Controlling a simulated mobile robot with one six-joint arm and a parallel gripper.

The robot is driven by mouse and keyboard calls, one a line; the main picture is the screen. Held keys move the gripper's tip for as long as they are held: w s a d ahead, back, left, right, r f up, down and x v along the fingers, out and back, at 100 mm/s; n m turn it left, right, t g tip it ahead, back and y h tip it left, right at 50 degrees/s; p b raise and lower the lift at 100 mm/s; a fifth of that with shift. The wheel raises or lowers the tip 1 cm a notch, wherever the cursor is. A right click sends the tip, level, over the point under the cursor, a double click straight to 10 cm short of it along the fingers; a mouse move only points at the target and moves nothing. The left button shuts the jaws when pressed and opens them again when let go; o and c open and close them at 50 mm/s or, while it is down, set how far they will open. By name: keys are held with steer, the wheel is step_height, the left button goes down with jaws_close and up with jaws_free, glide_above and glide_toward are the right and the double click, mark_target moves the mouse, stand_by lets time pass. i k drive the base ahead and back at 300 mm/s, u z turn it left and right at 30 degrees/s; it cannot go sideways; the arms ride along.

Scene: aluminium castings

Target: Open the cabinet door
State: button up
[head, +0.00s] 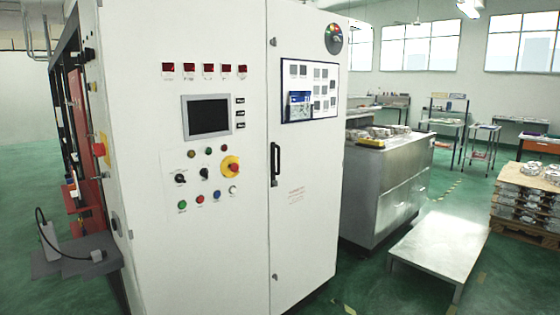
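A tall white control cabinet (145,140) fills the left and middle of the head view. Its right-hand door (305,230) looks shut, with a narrow seam along its left edge. A black vertical handle (275,164) sits near that seam, at about mid-height. A small lock shows above the handle and another below it. A blue-framed panel with papers (310,90) is on the upper part of the door. The left front carries a dark screen, several buttons and a red emergency stop on yellow (231,167). My gripper is not in view.
A metal workbench with castings (385,190) stands right of the cabinet. A low grey platform (440,248) lies in front of it. Stacked castings on a pallet (525,200) are at the far right. Green floor is clear at the lower right.

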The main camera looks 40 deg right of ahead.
mark_target(306, 156)
steer(key=i, duration=0.9)
